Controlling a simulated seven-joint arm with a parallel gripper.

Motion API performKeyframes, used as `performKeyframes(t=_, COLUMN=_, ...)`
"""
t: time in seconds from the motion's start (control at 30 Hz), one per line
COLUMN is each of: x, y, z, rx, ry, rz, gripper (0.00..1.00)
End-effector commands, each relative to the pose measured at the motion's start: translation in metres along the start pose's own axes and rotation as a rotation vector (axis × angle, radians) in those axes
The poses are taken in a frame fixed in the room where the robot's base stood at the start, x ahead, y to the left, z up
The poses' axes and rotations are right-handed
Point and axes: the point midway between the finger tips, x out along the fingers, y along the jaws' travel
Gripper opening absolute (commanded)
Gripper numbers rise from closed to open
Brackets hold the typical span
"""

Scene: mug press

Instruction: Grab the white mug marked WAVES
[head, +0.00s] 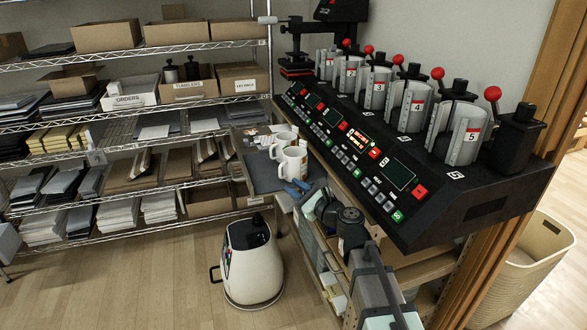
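Two white mugs stand upright on a dark grey tray table (262,182) left of the press. The nearer mug (293,163) has its handle to the left and a small mark on its side. The farther mug (284,141) is just behind it and partly hidden. The lettering is too small to read, so I cannot tell which one says WAVES. My gripper (297,187) comes in from the lower right, with two blue fingertips apart at the table's right edge. It is open and empty, in front of the nearer mug and apparently not touching it.
A long black press (400,215) with numbered grey clamps (407,107) and red-knobbed levers runs along the right. Wire shelves (130,120) with boxes and stacks stand at the left. A white canister (253,265) is on the floor. A beige basket (525,250) is at right.

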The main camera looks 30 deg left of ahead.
Motion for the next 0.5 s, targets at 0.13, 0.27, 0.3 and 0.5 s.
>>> performKeyframes(t=0.13, x=-0.0004, y=-0.0105, z=-0.0009, rx=0.212, ry=-0.002, rz=-0.054, gripper=0.24)
performKeyframes(t=0.27, x=-0.0006, y=-0.0131, z=-0.0020, rx=0.323, ry=-0.001, rz=-0.067, gripper=0.24)
performKeyframes(t=0.3, x=-0.0006, y=-0.0130, z=-0.0021, rx=0.345, ry=-0.002, rz=-0.067, gripper=0.24)
performKeyframes(t=0.5, x=0.0086, y=-0.0141, z=-0.0026, rx=0.388, ry=-0.003, rz=-0.065, gripper=0.24)
